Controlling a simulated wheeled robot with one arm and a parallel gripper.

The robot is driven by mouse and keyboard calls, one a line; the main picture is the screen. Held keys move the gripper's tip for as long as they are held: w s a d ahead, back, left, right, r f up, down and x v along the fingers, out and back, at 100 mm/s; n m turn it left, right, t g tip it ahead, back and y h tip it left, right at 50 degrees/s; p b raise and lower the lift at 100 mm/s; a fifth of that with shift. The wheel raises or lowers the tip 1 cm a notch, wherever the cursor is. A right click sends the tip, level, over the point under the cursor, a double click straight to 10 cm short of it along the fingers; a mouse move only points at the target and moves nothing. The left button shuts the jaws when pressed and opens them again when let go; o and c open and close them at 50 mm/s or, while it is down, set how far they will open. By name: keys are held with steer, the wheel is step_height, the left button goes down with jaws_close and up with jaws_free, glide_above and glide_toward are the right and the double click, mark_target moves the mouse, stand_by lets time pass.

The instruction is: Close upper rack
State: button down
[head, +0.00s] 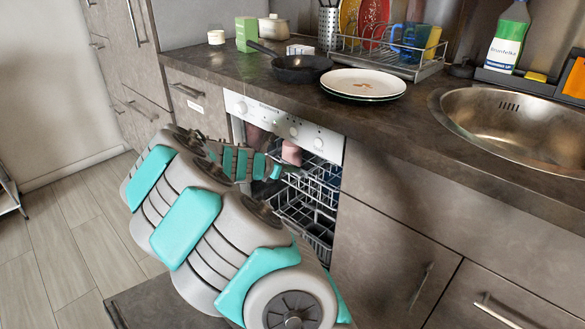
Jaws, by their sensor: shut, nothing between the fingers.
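The dishwasher (330,147) under the counter is open, with its door (150,303) lowered toward the floor. The upper rack (318,180) is a wire basket inside the opening; how far it stands out is hard to tell because my arm covers its left part. Pink items (291,152) that look like cups show at the upper rack. My gripper (290,171) is at the end of my arm, small and dark, close to the front of the upper rack and the pink items. It looks shut and empty; whether it touches the rack cannot be told.
A lower rack (308,236) shows below. The counter above holds a black pan (301,69), stacked plates (362,83), a dish rack (420,66) and a sink (520,118). Cabinet fronts (390,250) stand right of the opening. Floor (50,235) is free at the left.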

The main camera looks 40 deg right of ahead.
steer(key=f+v, duration=0.1)
steer(key=v, duration=1.2)
steer(key=shift+a+f, duration=0.2)
steer(key=shift+a, duration=0.2)
steer(key=s+a+f+m+g+y, duration=0.1)
steer(key=s+a+m+y, duration=0.5)
steer(key=s+a, duration=0.9)
steer(key=s+a+f+m+g+y, duration=0.1)
steer(key=s+a+m+y, duration=0.5)
steer(key=s+a+m, duration=0.6)
steer(key=s+a, duration=0.3)
steer(key=s, duration=0.2)
